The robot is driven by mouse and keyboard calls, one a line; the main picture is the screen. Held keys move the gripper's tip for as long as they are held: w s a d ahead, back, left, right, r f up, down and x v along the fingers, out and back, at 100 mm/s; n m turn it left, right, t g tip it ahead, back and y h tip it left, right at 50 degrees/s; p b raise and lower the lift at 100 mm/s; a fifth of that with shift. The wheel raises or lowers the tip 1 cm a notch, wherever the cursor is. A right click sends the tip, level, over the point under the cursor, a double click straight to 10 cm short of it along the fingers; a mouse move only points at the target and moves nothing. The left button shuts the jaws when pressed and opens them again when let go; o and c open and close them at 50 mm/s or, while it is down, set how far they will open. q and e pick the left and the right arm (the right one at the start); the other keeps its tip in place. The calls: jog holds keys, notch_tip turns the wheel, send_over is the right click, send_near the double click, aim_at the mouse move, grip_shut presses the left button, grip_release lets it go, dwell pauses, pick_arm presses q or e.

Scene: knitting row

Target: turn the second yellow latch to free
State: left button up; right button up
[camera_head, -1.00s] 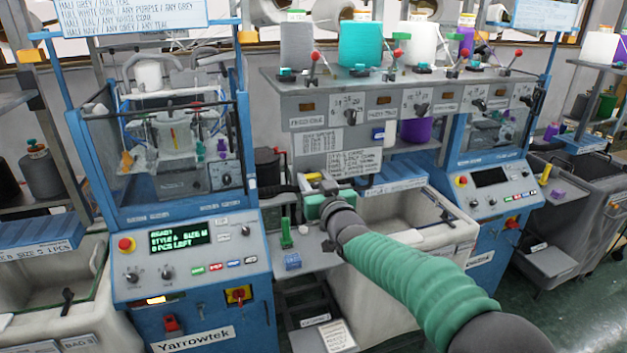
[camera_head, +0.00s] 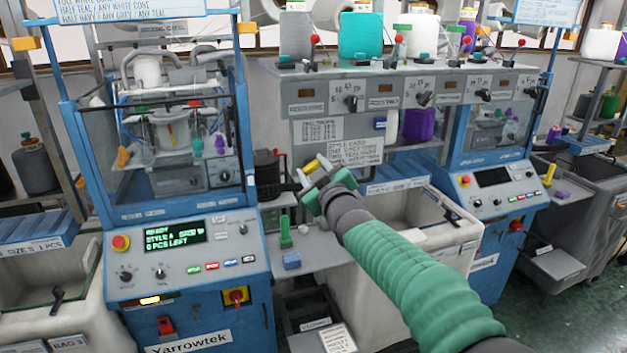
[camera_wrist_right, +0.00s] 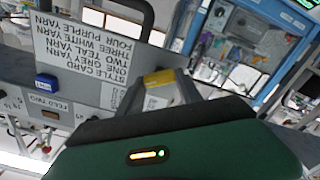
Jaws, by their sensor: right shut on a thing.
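My right gripper (camera_head: 314,178) is in the middle of the head view, in front of the lower edge of the grey yarn stand. It is shut on a small yellow piece with a pale part, which shows between its grey fingers in the right wrist view (camera_wrist_right: 158,78). I cannot tell whether this piece is a latch. Small orange-yellow parts (camera_head: 124,157) show inside the left blue knitting machine (camera_head: 190,240), behind its frame. I cannot tell which is the second latch. My left gripper is not in view.
A grey shelf (camera_head: 300,258) with a green peg (camera_head: 285,232) and a blue block (camera_head: 291,260) is below the gripper. A white bin (camera_head: 445,225) stands to the right. The stand's printed card (camera_head: 355,152) is close behind the gripper.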

jog(key=n+b, duration=0.1)
jog(key=n, duration=0.1)
jog(key=n+b, duration=0.2)
jog(key=n, duration=0.1)
jog(key=shift+a+f+n+b, duration=0.1)
jog(key=shift+f+n+b, duration=0.2)
jog(key=shift+f, duration=0.05)
jog(key=n+b, duration=0.1)
jog(key=n, duration=0.2)
jog(key=shift+n+b, duration=0.5)
jog(key=shift+n, duration=1)
jog(key=o, duration=1.1)
jog(key=shift+o, duration=1.4)
jog(key=shift+w, duration=0.2)
